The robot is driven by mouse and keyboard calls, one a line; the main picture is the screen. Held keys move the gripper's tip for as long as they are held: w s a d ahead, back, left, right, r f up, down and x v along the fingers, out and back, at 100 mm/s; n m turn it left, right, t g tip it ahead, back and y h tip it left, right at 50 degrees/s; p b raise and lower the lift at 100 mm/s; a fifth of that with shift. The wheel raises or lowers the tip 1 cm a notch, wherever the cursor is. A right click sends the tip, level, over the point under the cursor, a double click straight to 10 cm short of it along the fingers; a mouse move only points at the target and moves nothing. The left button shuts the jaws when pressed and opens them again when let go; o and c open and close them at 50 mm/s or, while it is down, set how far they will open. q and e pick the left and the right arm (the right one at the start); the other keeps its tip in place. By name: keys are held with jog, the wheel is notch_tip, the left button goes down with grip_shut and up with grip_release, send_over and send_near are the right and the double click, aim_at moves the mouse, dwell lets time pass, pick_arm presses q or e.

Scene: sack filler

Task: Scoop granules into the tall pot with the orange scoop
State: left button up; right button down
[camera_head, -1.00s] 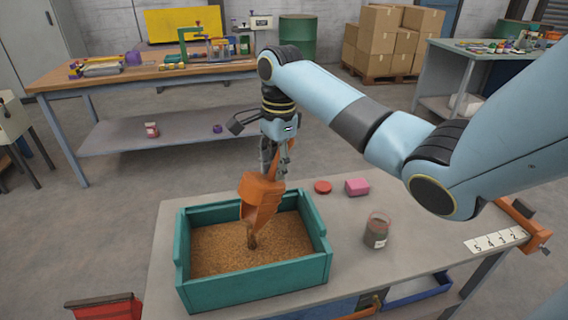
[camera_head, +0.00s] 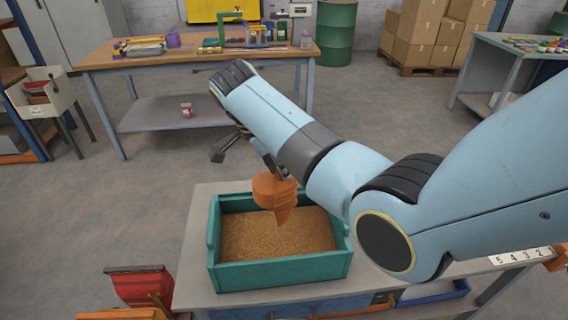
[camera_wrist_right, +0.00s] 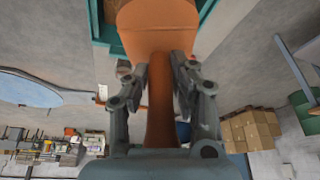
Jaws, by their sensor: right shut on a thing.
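The orange scoop (camera_head: 275,192) hangs tip-down above the teal crate (camera_head: 284,272), over its back half. The crate holds brown granules (camera_head: 272,236). My right gripper (camera_wrist_right: 163,78) is shut on the scoop's handle, with a finger on each side in the right wrist view. The scoop's bowl (camera_wrist_right: 158,15) shows at the top of that view. In the head view the gripper is mostly hidden behind my right arm. I cannot see whether the scoop holds granules. No tall pot shows now; my arm covers the table right of the crate. My left gripper is out of view.
The crate stands on a grey table (camera_head: 197,215). A red bin (camera_head: 140,285) is at its front left. A number strip (camera_head: 520,257) lies at the right. A wooden workbench (camera_head: 190,60) with tools stands behind, across open floor.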

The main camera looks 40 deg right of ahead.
dwell(0.5)
jog(key=shift+d+r+y+p, duration=0.1)
jog(key=shift+r+y+p, duration=0.4)
jog(key=shift+p, duration=0.55)
jog(key=shift+r+t+y, duration=0.2)
jog(key=shift+t+y, duration=0.1)
jog(key=shift+y, duration=0.2)
jog(key=shift+d+r+y, duration=0.1)
jog(key=shift+r+y, duration=0.1)
jog(key=shift+y, duration=0.4)
jog(key=shift+r+y, duration=0.45)
jog(key=shift+y, duration=0.45)
jog(key=shift+a+r+t+y, duration=0.15)
jog(key=shift+a+t+y, duration=0.05)
jog(key=shift+t+y, duration=0.1)
jog(key=shift+y, duration=0.3)
